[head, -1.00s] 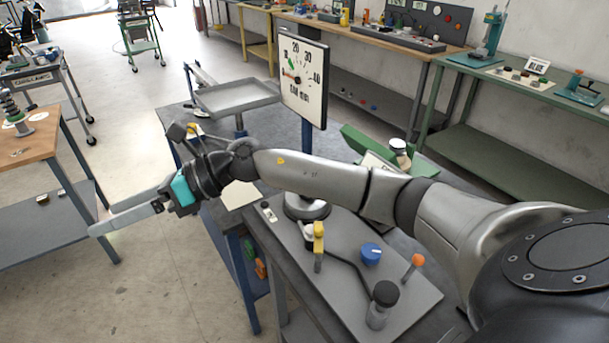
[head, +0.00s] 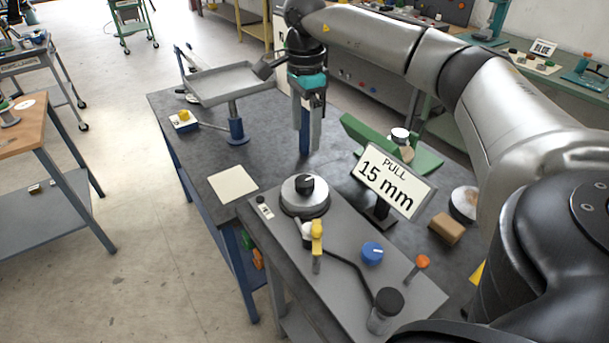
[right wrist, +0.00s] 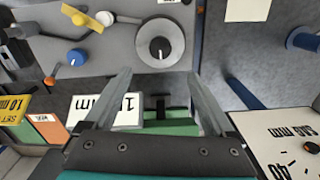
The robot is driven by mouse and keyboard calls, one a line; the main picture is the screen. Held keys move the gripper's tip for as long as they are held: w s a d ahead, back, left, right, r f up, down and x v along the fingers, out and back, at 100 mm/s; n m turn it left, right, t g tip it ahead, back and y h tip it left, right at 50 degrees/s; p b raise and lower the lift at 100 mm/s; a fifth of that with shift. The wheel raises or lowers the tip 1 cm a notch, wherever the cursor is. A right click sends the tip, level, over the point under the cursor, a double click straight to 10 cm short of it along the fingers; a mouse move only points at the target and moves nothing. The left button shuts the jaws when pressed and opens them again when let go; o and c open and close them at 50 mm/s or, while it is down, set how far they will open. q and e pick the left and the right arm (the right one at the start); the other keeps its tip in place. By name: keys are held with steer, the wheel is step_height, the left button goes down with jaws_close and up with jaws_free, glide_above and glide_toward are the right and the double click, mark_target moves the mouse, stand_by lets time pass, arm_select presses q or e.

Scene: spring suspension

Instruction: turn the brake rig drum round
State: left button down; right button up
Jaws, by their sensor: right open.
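The drum (head: 304,197) is a round grey disc with a black knob (head: 305,184) on top. It stands at the far left corner of the grey panel (head: 335,262). It also shows in the right wrist view (right wrist: 160,43), beyond the fingertips and roughly between them. My right gripper (head: 308,146) points down, open and empty, raised behind the drum and apart from it. Its two fingers (right wrist: 163,75) stand wide apart in the right wrist view. My left gripper is not in view.
A yellow-topped lever (head: 317,238), a blue knob (head: 372,253) and an orange-topped stick (head: 422,262) rise from the panel. The "PULL 15 mm" sign (head: 393,188) stands right of the drum. A grey tray on a post (head: 232,85) stands behind left. A pale square plate (head: 233,186) lies left.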

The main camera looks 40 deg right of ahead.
mark_target(305, 181)
step_height(305, 181, down, 13)
steer(key=shift+f+b, duration=0.2)
steer(key=shift+b, duration=0.3)
steer(key=c, duration=1.4)
